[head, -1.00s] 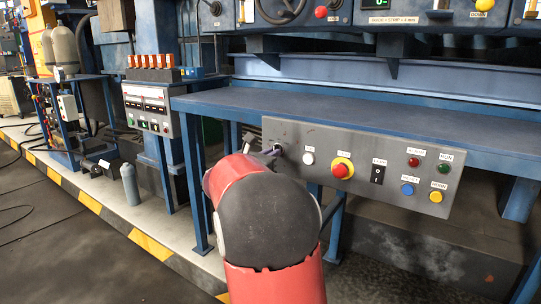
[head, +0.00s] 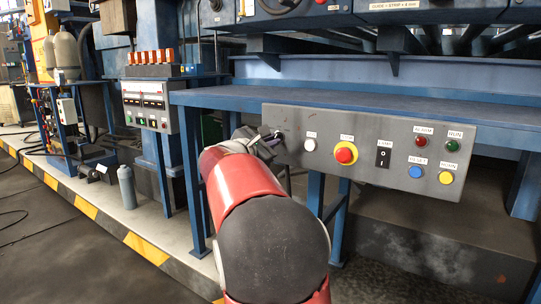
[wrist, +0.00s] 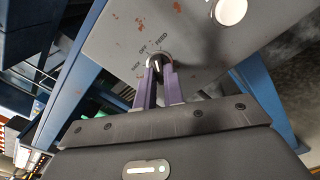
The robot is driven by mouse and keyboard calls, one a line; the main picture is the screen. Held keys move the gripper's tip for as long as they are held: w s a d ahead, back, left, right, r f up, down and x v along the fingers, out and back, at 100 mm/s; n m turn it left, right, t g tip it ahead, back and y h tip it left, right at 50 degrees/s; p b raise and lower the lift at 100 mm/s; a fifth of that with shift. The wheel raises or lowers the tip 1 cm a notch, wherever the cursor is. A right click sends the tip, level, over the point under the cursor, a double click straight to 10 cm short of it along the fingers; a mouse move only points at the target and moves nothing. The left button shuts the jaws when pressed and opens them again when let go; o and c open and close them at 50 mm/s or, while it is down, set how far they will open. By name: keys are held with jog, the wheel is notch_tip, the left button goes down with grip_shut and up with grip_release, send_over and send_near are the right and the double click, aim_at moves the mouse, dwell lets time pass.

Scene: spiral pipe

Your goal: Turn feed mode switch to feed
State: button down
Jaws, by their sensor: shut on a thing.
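The feed mode switch (wrist: 157,60) is a small round knob at the left end of the grey control panel (head: 385,122). In the wrist view, OFF and FEED labels sit above it, with a third, hard-to-read label at its left. My gripper (wrist: 159,73) has its two purple fingers on either side of the knob's grip, shut on it. The knob's pointer is partly hidden between the fingers, so its exact setting is unclear. In the head view my gripper (head: 274,137) reaches the panel's left end and hides the switch.
A blue table (head: 350,97) lies above the panel. Blue legs (head: 193,185) stand below.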

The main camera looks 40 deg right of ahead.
jog(key=shift+m+b, duration=1.7)
jog(key=c, duration=1.5)
grip_release()
jog(key=v, duration=0.8)
jog(key=shift+w, duration=0.1)
